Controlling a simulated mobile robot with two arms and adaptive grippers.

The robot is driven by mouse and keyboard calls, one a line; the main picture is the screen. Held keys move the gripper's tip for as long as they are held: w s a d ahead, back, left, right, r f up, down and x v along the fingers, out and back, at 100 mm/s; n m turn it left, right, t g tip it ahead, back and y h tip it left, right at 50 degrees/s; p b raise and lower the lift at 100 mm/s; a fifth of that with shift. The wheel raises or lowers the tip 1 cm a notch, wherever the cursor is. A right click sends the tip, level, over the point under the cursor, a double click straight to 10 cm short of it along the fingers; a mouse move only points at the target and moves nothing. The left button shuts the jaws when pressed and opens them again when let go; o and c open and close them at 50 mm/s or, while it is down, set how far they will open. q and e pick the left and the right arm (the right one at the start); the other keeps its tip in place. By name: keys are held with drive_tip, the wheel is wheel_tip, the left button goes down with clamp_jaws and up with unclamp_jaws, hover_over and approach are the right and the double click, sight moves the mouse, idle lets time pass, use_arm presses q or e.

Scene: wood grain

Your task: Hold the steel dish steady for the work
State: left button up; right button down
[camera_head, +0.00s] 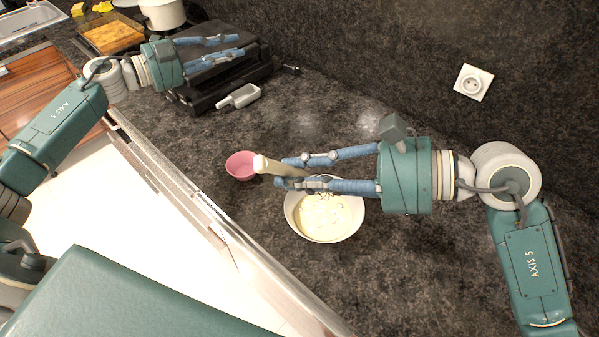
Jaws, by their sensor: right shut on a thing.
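A pale bowl (292,217) stands on the dark counter and holds a creamy white mixture. It looks white rather than clearly steel, and no other steel dish is plain to see. My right gripper (282,172) is above the bowl's far rim, shut on a whisk with a cream-coloured handle (264,164). The whisk's wires show over the mixture, partly hidden by the fingers. My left gripper (240,46) is far from the bowl, over the black appliance at the back left. Its fingers are apart with nothing between them.
A small pink bowl (240,167) stands just left of the pale bowl. A scoop (239,97) lies before the black appliance (262,72). The counter right of the bowl is clear.

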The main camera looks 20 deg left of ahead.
use_arm(q)
drive_tip(key=s+d+f+m+g, duration=0.4)
drive_tip(key=s+d+m+g, duration=0.15)
drive_tip(key=s+d, duration=0.4)
drive_tip(key=s+d+f+m+g, duration=0.4)
drive_tip(key=s+d+g, duration=0.2)
drive_tip(key=s+d, duration=0.3)
drive_tip(key=s+f+m+y, duration=0.2)
drive_tip(key=s+f+y, duration=0.3)
drive_tip(key=shift+g, duration=0.35)
drive_tip(key=shift+x, duration=4)
drive_tip(key=shift+w+a, duration=0.1)
drive_tip(key=shift+a, duration=0.05)
clamp_jaws()
